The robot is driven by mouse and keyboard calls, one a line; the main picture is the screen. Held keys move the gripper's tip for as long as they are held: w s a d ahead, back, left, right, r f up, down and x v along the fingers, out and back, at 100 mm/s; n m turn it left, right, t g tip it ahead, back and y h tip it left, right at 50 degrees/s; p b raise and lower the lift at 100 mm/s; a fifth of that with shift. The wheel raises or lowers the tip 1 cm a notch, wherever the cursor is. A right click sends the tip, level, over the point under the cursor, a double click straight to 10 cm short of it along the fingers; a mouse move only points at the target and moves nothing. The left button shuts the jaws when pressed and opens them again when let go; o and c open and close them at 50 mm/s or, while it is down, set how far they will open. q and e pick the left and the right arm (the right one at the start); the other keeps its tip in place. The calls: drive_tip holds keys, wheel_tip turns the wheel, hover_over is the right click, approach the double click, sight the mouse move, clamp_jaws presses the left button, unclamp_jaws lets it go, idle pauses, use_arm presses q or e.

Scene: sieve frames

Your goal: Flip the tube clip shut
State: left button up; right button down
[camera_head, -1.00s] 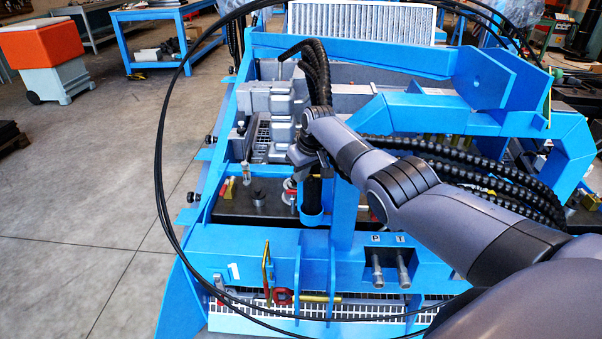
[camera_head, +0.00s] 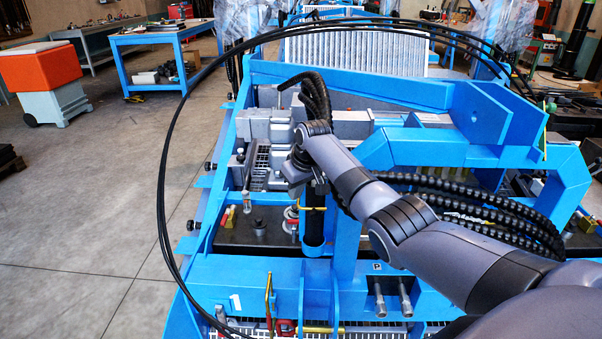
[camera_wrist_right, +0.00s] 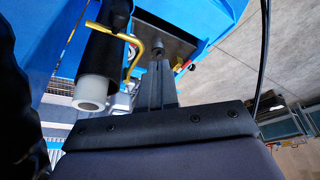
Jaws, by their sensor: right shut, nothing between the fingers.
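A black upright tube (camera_head: 314,226) stands in a blue holder at the middle of the machine. A thin gold clip (camera_head: 312,208) lies across it in the head view. In the right wrist view the tube (camera_wrist_right: 103,50) shows a pale open end, and the bent gold clip (camera_wrist_right: 140,47) reaches past its side. My right gripper (camera_wrist_right: 157,58) is shut and empty, its fingertips beside the clip's hooked end; I cannot tell if they touch. In the head view my right wrist hides part of the tube's top. My left gripper is out of view.
The blue frame (camera_head: 400,95) surrounds the work spot, with black corrugated hoses (camera_head: 470,200) on the right. A long black cable (camera_head: 163,200) loops around the left. A gold handle (camera_head: 268,295) stands at the front. Open floor lies left.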

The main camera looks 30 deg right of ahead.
drive_tip(key=shift+s+d+r, duration=0.15)
drive_tip(key=shift+d+r, duration=0.1)
drive_tip(key=shift+r, duration=0.5)
drive_tip(key=shift+s+d+r, duration=0.2)
drive_tip(key=shift+r, duration=0.55)
drive_tip(key=shift+s+d+r, duration=0.15)
drive_tip(key=shift+d+r, duration=0.1)
drive_tip(key=shift+r, duration=0.5)
drive_tip(key=shift+a+f, duration=0.1)
drive_tip(key=s+a+f+n, duration=0.1)
drive_tip(key=s+a+f, duration=0.4)
drive_tip(key=s+f, duration=0.35)
drive_tip(key=s+a+f+n, duration=0.1)
drive_tip(key=s+a+f, duration=0.4)
drive_tip(key=s+f, duration=0.4)
drive_tip(key=s+a+r, duration=0.2)
drive_tip(key=s+a, duration=0.1)
drive_tip(key=s, duration=0.9)
drive_tip(key=s+a+r, duration=0.2)
drive_tip(key=s+r, duration=0.1)
drive_tip(key=s, duration=0.9)
drive_tip(key=w+a+f+t+y, duration=0.1)
drive_tip(key=w+a+f+t, duration=0.2)
drive_tip(key=w+f+t, duration=0.3)
drive_tip(key=shift+w+f+y, duration=0.4)
drive_tip(key=shift+w+f, duration=0.15)
drive_tip(key=shift+f, duration=1.25)
drive_tip(key=shift+a, duration=0.1)
